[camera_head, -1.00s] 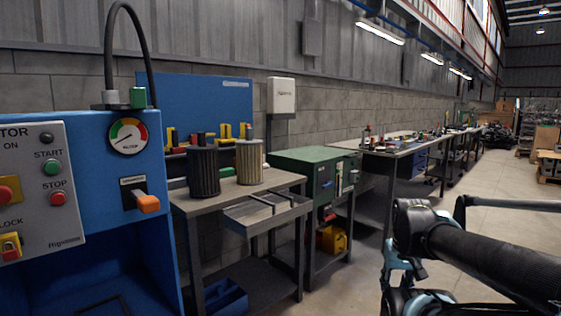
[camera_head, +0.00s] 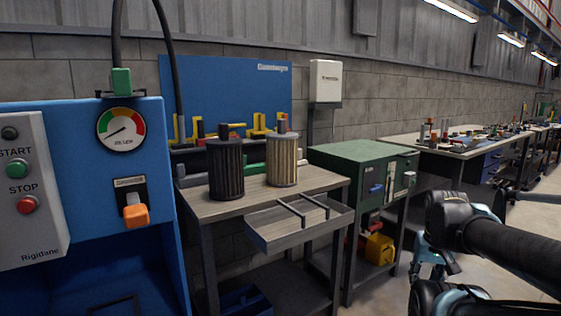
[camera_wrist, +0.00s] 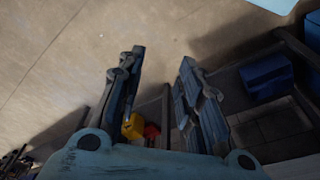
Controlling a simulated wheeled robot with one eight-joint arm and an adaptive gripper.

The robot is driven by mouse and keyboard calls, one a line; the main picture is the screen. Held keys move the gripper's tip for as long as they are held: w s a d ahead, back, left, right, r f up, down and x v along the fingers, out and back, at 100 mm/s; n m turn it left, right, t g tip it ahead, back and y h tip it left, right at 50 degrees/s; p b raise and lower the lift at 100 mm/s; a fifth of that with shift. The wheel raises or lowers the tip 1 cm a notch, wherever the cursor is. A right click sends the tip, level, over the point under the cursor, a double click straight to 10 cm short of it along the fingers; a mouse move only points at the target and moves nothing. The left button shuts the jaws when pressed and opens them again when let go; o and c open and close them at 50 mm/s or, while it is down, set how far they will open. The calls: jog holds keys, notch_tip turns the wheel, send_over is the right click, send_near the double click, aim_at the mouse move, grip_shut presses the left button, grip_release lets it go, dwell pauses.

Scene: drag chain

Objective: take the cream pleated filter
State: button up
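The cream pleated filter (camera_head: 282,160) stands upright on the workbench (camera_head: 245,207), right of a dark pleated filter (camera_head: 226,168). A dark knob tops the cream filter. My gripper (camera_wrist: 160,75) shows in the wrist view with its two fingers apart and nothing between them. It points down over the floor and the lower shelf, away from the filter. In the head view, my arm is at the lower right, well right of the bench; the fingertips there are not clear.
A metal tray (camera_head: 270,238) with two bars juts from the bench front. A blue machine (camera_head: 85,205) with a gauge stands left. A green cabinet (camera_head: 360,165) stands right. Yellow and red items (camera_wrist: 134,127) lie low down. Open floor (camera_wrist: 60,60) shows in the wrist view.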

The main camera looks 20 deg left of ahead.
jog(key=shift+o, duration=2)
jog(key=w+a+r+n+t+y, duration=0.4)
jog(key=w+a+r+n+y, duration=0.2)
jog(key=w+a+r, duration=1.1)
jog(key=shift+a+r+n, duration=0.3)
jog(key=shift+a+r, duration=0.2)
jog(key=shift+a, duration=0.4)
jog(key=n+t+y, duration=0.3)
jog(key=t+y, duration=0.1)
jog(key=y, duration=0.2)
send_near(284, 127)
jog(key=v, duration=0.6)
jog(key=x, duration=1.2)
jog(key=shift+s+a+r, duration=0.15)
jog(key=shift+a, duration=0.05)
jog(key=shift+w+d+x, duration=0.1)
jog(key=shift+x, duration=1.3)
jog(key=shift+w+d+x, duration=0.1)
jog(key=shift+x, duration=1.25)
